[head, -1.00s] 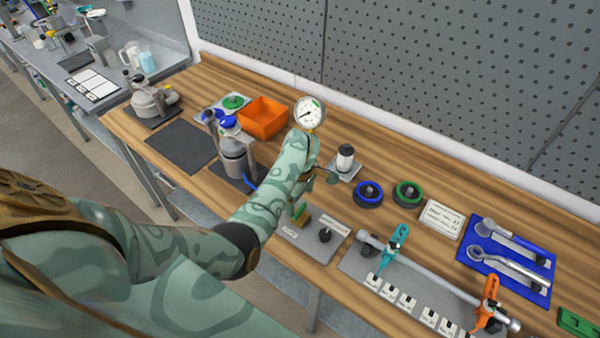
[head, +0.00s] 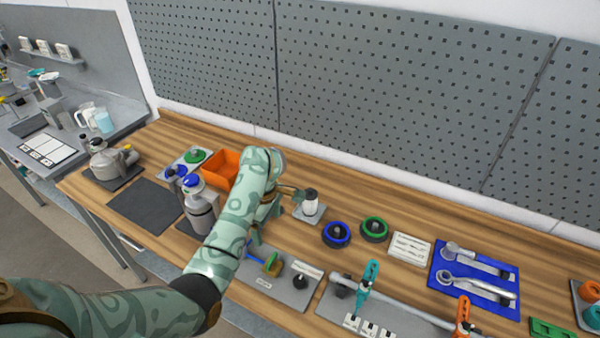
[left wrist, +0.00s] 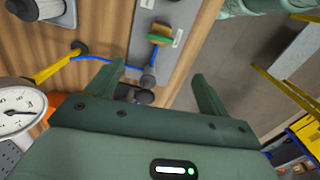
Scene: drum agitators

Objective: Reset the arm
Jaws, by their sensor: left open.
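My left arm reaches in from the left in the head view, over the wooden workbench (head: 300,258). My left gripper is mostly hidden behind its own forearm there. In the left wrist view the left gripper (left wrist: 155,85) shows two dark green fingers spread apart with nothing held between them. My right gripper is not in view.
A small white-and-black jar (head: 310,203) stands just right of the gripper. Blue (head: 337,234) and green (head: 374,229) rings lie farther right. A pegboard (head: 400,95) rises behind.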

